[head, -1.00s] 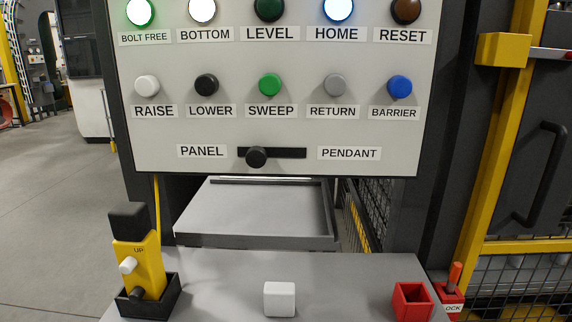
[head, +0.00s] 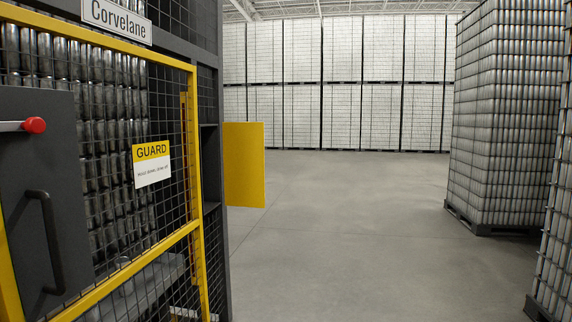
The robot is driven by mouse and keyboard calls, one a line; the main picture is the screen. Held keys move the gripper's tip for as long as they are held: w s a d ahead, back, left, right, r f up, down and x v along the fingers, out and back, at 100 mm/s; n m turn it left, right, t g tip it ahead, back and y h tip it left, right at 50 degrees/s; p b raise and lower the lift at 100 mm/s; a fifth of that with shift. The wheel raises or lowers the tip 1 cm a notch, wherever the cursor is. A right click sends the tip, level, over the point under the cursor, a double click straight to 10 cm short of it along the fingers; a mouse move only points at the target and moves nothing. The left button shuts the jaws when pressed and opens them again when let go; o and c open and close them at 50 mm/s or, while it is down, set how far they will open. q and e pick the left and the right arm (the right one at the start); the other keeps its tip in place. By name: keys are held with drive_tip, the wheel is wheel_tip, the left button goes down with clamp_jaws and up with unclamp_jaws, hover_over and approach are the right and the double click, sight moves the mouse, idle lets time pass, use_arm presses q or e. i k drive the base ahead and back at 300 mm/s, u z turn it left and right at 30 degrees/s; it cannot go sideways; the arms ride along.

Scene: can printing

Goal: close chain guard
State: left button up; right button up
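A plain yellow panel (head: 244,165) stands out from the right edge of the dark machine frame in the head view, like a door swung outward. It bears no visible label, so I cannot tell for certain that it is the chain guard. Its hinge side is hidden behind the frame. A yellow-framed mesh door (head: 193,190) at the left carries a sign (head: 152,165) reading GUARD and looks shut. Neither of my grippers is in view.
The mesh door has a black handle (head: 48,240) and a red knob (head: 35,125). Stacked cans show behind the mesh. Tall can pallets (head: 505,120) stand at the right and white stacks (head: 330,110) line the back. The grey floor (head: 350,240) between is clear.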

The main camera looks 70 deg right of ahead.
sight(243, 142)
drive_tip(key=z, duration=2.2)
drive_tip(key=i, duration=2.45)
drive_tip(key=u, duration=0.05)
